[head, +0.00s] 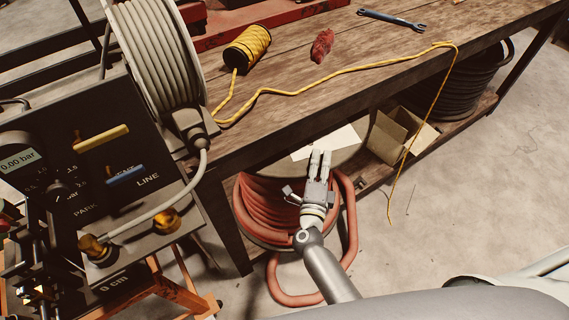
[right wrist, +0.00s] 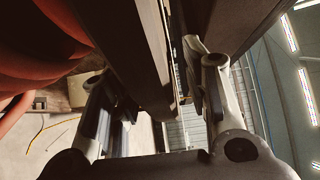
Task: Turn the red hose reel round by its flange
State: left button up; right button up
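The red hose reel (head: 275,205) stands under the bench in the head view, wound with red hose. Its round grey flange (head: 353,150) faces up beside my right gripper (head: 320,153). The right gripper reaches over the reel from below, its two fingers a narrow gap apart. In the right wrist view, a dark edge (right wrist: 130,45), which looks like the flange rim, runs between the fingers (right wrist: 160,95). Light shows beside the edge, so the fingers look open around it; contact is hard to tell. Red hose (right wrist: 35,50) fills the left of that view. My left gripper is not in view.
The wooden bench (head: 300,75) bears a yellow cord spool (head: 247,47), a red rag (head: 321,46) and a wrench (head: 391,19). Yellow cord (head: 405,150) hangs over its front. A cardboard box (head: 390,135) sits right of the reel.

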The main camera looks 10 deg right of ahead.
jog(key=s+d+p, duration=0.1)
jog(key=s, duration=0.8)
jog(key=shift+d+p, duration=0.35)
jog(key=shift+p, duration=0.05)
dwell(0.6)
dwell(0.4)
jog(key=s+a+f+n+g+y, duration=0.2)
jog(key=s+f+n+y, duration=0.15)
jog(key=f+n, duration=0.4)
jog(key=s+a+f+n+g+y, duration=0.25)
jog(key=s+f+n, duration=0.2)
jog(key=f, duration=0.65)
jog(key=s+a+f+n+g+y, duration=0.25)
jog(key=s+f+n, duration=0.25)
jog(key=f, duration=0.4)
jog(key=s+d+f+n+g, duration=0.2)
jog(key=s+f, duration=0.2)
jog(key=s, duration=0.3)
jog(key=s+d+f+n+g, duration=0.3)
jog(key=s+f, duration=0.1)
jog(key=s, duration=0.3)
jog(key=s+d+f+n+g+h, duration=0.1)
jog(key=s+d+f+n+g, duration=0.2)
jog(key=s, duration=0.5)
jog(key=shift+f, duration=0.45)
